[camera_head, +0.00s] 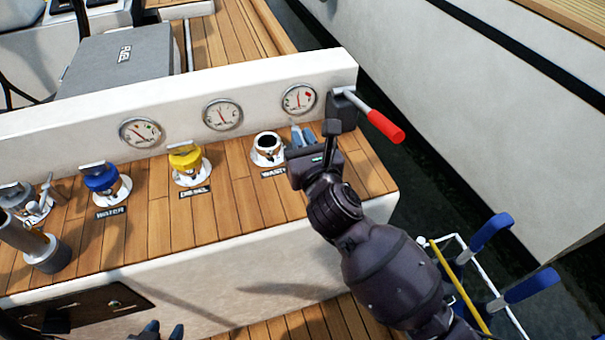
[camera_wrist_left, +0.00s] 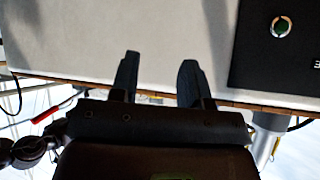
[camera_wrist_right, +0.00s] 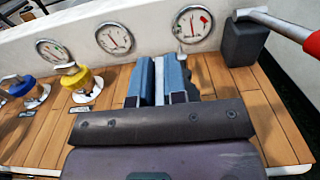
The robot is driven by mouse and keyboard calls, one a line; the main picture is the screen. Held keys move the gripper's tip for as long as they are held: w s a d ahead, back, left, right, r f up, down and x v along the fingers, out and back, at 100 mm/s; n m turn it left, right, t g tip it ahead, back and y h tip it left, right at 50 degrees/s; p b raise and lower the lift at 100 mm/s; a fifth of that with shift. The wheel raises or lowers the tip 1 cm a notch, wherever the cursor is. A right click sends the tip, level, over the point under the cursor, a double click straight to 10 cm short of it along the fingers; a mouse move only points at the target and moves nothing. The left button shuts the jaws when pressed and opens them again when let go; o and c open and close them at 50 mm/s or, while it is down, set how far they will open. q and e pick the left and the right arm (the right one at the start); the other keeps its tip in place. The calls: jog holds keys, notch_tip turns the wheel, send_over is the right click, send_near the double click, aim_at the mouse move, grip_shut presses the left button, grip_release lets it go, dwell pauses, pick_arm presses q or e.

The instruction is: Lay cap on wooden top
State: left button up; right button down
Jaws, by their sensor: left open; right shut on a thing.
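The wooden top (camera_head: 145,235) is a planked counter with deck fittings. The white-ringed waste fitting (camera_head: 268,150) shows a dark open hole. My right gripper (camera_head: 302,135) is just right of this fitting, low over the planks. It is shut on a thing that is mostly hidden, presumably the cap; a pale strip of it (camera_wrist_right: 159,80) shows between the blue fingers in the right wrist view. I cannot tell whether it touches the wood. My left gripper (camera_head: 163,331) is open and empty, low in front of the white cockpit side; its fingers also show in the left wrist view (camera_wrist_left: 158,80).
The yellow-capped diesel fitting (camera_head: 188,160) and blue-capped water fitting (camera_head: 103,180) stand left. A winch (camera_head: 40,248) is at far left. A red-handled lever (camera_head: 385,125) stands behind right of my right gripper. Bare planks lie in front of the fittings.

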notch_tip(320, 180, down, 5)
jog(key=shift+r+b, duration=0.15)
jog(key=shift+b, duration=0.45)
notch_tip(320, 180, down, 6)
jog(key=shift+r+b, duration=0.2)
jog(key=shift+b, duration=1.05)
jog(key=shift+r, duration=0.15)
jog(key=shift+f, duration=0.25)
jog(key=c, duration=1.3)
grip_release()
pick_arm(q)
jog(key=shift+g, duration=0.3)
jog(key=f, duration=0.4)
jog(key=shift+s, duration=0.2)
pick_arm(e)
jog(key=shift+o, duration=0.7)
pick_arm(q)
jog(key=shift+a+f, duration=0.1)
pick_arm(e)
jog(key=shift+s+r, duration=0.1)
jog(key=shift+r, duration=0.15)
pick_arm(q)
jog(key=shift+r+p, duration=0.5)
jog(key=shift+r, duration=0.1)
pick_arm(e)
jog(key=v, duration=1.2)
